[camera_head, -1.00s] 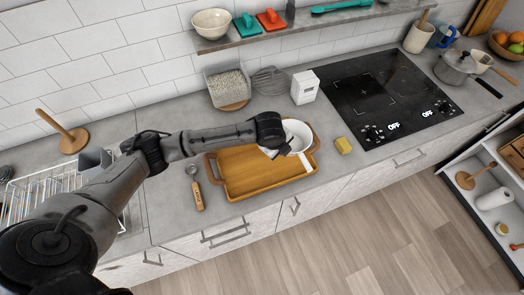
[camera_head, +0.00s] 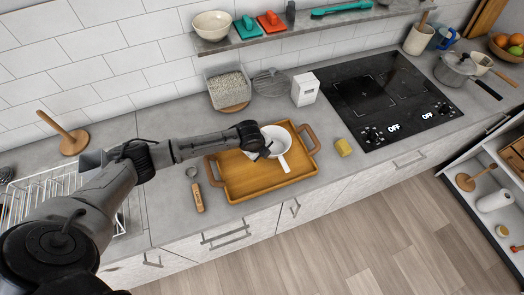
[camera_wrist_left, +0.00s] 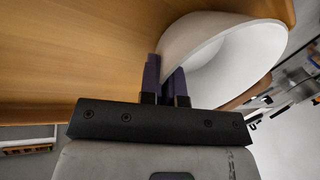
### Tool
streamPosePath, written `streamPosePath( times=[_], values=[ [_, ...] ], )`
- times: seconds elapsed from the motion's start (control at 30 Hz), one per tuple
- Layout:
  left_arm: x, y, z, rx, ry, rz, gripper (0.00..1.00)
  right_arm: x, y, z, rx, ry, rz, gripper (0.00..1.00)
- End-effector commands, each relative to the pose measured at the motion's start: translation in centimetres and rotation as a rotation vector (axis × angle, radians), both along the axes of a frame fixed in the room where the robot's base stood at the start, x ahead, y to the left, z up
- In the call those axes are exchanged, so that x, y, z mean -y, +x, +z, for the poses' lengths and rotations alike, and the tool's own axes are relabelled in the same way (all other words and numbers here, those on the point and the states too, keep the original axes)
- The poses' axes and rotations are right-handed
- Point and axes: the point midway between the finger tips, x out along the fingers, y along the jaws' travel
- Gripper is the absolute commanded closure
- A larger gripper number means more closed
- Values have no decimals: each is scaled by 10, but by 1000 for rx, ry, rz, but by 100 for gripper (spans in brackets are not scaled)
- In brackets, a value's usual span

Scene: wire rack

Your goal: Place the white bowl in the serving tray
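The white bowl (camera_head: 275,135) is over the back right part of the wooden serving tray (camera_head: 245,183), tilted in the wrist view. A narrow white strip sticks out from its front. My left gripper (camera_head: 262,150) is at the bowl's left side. In the left wrist view, its dark fingers (camera_wrist_left: 165,80) are closed at the rim of the bowl (camera_wrist_left: 225,55), with the tray's wood (camera_wrist_left: 70,50) close by. Whether the bowl's base touches the tray cannot be told. My right gripper is not in view.
A bottle opener-like tool (camera_head: 197,195) lies left of the tray and a yellow sponge (camera_head: 343,147) right of it. A white box (camera_head: 305,89) and a wire-topped container (camera_head: 228,87) stand behind. A cream bowl (camera_head: 212,25) sits on the shelf. A dish rack (camera_head: 40,192) is at left.

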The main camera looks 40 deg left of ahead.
Motion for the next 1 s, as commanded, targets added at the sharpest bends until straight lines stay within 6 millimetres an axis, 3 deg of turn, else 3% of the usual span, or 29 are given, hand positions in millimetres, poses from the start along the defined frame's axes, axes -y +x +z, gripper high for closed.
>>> streamPosePath(
  times=[0.4,0.7,1.0],
  values=[
    [0,1,-4,2,0,1,100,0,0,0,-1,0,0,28],
    [0,0,-5,1,0,0,70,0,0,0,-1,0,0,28],
    [0,0,0,2,1,0,70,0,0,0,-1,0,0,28]
  ],
)
